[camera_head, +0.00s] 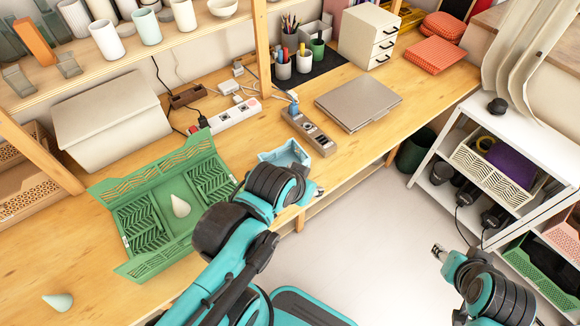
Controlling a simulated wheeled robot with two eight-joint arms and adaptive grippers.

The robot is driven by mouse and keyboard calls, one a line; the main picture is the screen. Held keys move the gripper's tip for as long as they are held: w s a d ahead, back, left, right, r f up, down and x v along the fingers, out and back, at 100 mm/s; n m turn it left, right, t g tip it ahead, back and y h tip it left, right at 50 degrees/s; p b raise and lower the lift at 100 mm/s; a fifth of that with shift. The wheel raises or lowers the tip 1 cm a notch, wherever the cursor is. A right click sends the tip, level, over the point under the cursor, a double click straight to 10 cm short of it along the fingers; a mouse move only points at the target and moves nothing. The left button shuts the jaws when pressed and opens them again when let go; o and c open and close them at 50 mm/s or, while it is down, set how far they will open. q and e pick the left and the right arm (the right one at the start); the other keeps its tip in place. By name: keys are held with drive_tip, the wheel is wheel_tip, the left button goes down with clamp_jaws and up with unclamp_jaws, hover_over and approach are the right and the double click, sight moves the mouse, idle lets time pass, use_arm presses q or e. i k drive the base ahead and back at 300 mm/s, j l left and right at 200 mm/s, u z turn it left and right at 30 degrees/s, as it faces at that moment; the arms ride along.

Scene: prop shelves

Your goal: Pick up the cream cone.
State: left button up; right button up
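A cream cone (181,206) stands point up inside a green slatted crate (128,262) on the wooden desk, left of centre. A second cone, pale green (58,302), lies on the desk at the lower left, outside the crate. My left gripper (317,191) is at the desk's front edge, right of the crate and apart from the cream cone; its fingers are mostly hidden behind its own wrist. My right gripper (438,250) is over the floor at the right, far from both cones; its fingers are too small to read.
A light-blue tray (286,154) sits right beside my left wrist. A power strip (232,115), a grey laptop (358,100) and a beige box (110,120) stand on the desk. A shelf of cups (105,40) hangs above. A white shelf unit (520,130) is at the right.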

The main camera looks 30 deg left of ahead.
sight(181, 208)
drive_tip(key=u, duration=2.35)
